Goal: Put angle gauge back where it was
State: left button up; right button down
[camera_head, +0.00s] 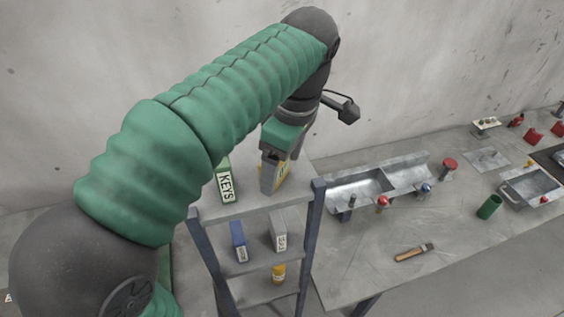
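My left gripper (279,172) reaches down to the top board of a shelf rack (248,205), its fingers pointing downward. A yellow item (284,175) with dark marks shows between and behind the fingers and is mostly hidden by them. I cannot tell whether the fingers touch it or grip it. I cannot make out for sure which thing is the angle gauge; the yellow item may be it. My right gripper is not in view.
A green KEYS box (225,181) stands left of the gripper. Lower boards hold a blue box (238,241), a grey box (278,231) and an orange jar (278,273). Right, a table (365,262) bears a metal trough (358,190), an orange-handled tool (413,252) and a green cup (489,207).

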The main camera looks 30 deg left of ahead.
pick_arm(q)
jog(key=shift+d, duration=0.15)
jog(key=shift+w+r, duration=0.1)
jog(key=shift+r, duration=0.25)
notch_tip(320, 180, up, 11)
jog(key=d+p, duration=0.1)
jog(key=shift+d, duration=0.3)
jog(key=shift+w+a, duration=0.1)
jog(key=shift+a, duration=0.1)
